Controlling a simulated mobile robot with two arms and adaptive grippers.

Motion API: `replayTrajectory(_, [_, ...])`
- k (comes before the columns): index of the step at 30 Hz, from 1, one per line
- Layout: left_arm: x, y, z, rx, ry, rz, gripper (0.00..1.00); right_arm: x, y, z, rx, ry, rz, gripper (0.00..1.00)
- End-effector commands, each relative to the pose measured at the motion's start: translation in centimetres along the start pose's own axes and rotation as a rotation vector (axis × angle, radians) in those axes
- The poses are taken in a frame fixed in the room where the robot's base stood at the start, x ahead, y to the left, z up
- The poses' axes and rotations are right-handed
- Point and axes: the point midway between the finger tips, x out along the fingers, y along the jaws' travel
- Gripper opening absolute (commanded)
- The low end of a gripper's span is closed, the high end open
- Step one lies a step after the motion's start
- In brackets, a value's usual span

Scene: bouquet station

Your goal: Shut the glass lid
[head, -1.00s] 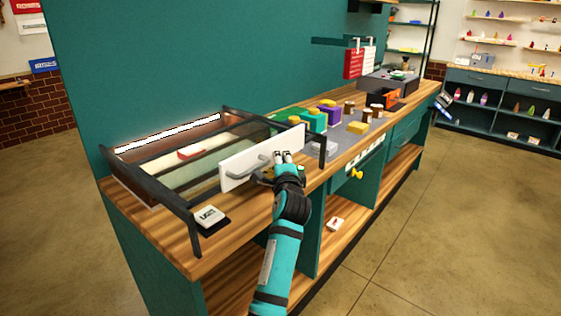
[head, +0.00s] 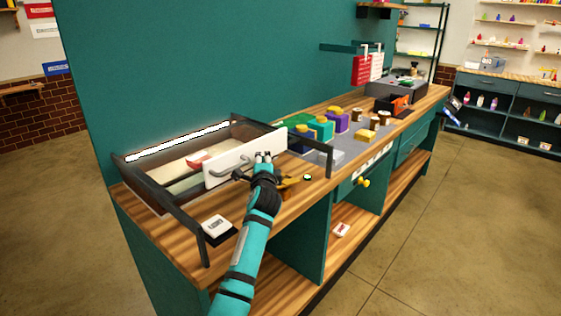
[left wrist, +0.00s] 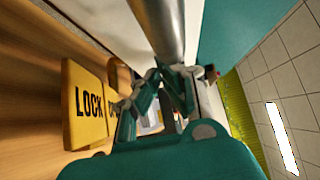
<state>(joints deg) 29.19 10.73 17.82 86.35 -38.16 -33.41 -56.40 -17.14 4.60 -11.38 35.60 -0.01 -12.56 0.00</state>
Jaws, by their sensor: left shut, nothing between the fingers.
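The glass lid is on the dark-framed case at the left end of the wooden counter. Its white front panel (head: 222,172) carries a grey handle (head: 226,171) and stands inside the dark frame (head: 196,220). My left gripper (head: 264,156) is shut and empty, with its fingertips at the right part of the panel's front face, right of the handle. Contact is hard to tell. In the left wrist view the gripper fingers (left wrist: 172,75) are close together, with a grey metal bar (left wrist: 160,25) above them. My right gripper is not in view.
A yellow LOCK tag (left wrist: 85,104) is close beside the gripper in the left wrist view. A white card on a dark pad (head: 216,227) lies at the case's front left corner. Coloured blocks (head: 320,127) stand on a grey mat to the right. Floor in front is clear.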

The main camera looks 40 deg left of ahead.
Motion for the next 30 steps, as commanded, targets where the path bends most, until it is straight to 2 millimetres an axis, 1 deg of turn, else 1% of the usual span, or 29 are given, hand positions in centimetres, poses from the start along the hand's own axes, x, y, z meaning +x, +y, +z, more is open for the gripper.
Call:
replayTrajectory(1, [0.9,-0.2,1.0,0.005,-0.004,0.0,0.0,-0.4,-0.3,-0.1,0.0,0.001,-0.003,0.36])
replayTrajectory(4, [2.4,-0.2,2.5,0.004,-0.003,-0.001,0.0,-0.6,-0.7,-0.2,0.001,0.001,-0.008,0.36])
replayTrajectory(10, [4.2,0.0,4.2,0.001,-0.001,0.0,0.0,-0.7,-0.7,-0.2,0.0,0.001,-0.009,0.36])
replayTrajectory(15, [4.7,0.0,4.6,0.0,0.001,-0.001,0.0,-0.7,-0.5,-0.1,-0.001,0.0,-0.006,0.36])
replayTrajectory(24, [4.7,0.0,4.6,0.0,0.001,-0.001,0.0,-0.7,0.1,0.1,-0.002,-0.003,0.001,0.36])
replayTrajectory(30, [4.7,0.0,4.5,0.0,0.002,0.0,0.0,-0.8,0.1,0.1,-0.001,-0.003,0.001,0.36])
